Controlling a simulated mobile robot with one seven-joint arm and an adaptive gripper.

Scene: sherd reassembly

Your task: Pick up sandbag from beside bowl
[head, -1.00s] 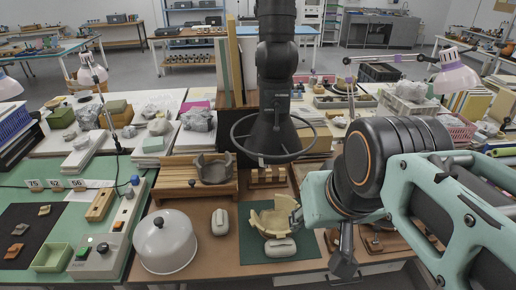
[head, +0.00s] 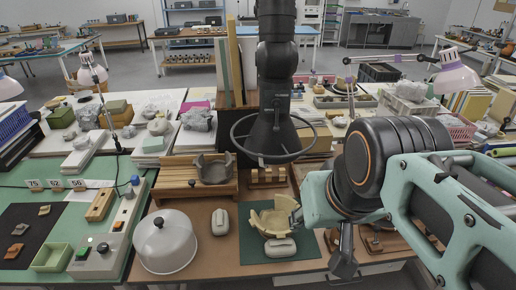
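The bowl (head: 262,220) is cream-coloured with a broken, uneven rim. It stands on a dark green mat (head: 256,262) in the middle of the brown bench. A pale grey, pillow-shaped sandbag (head: 281,248) lies on the mat close against the bowl's front. A second similar pale bag (head: 220,222) lies on the bare bench left of the mat.
A white domed lid (head: 164,241) with a dark knob stands at the left. Behind the bowl are a wooden slatted stand (head: 177,181) with a grey curved piece (head: 214,170) and a black post with a ring (head: 238,137). Wooden pieces lie at the right, partly behind my arm.

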